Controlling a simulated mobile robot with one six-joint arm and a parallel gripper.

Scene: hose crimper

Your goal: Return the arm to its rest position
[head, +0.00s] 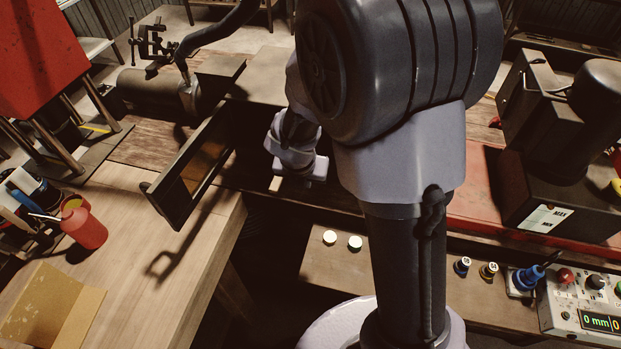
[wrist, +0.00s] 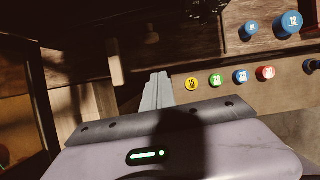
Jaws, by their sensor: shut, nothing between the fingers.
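My arm rises through the middle of the head view and hides much of what is behind it. My gripper (head: 275,184) shows below the wrist, to the left of the arm's thick lower link, above the dark gap between the benches. In the wrist view the two grey fingers of my gripper (wrist: 157,88) lie together, with nothing between them. They point toward a brown wooden surface and appear to touch nothing. A green light strip glows on the gripper body.
A dark framed panel (head: 190,170) stands close left of my gripper. A dark machine (head: 555,150) and a control box (head: 585,308) stand at right. Numbered caps, one yellow (wrist: 192,84), lie right of the fingers.

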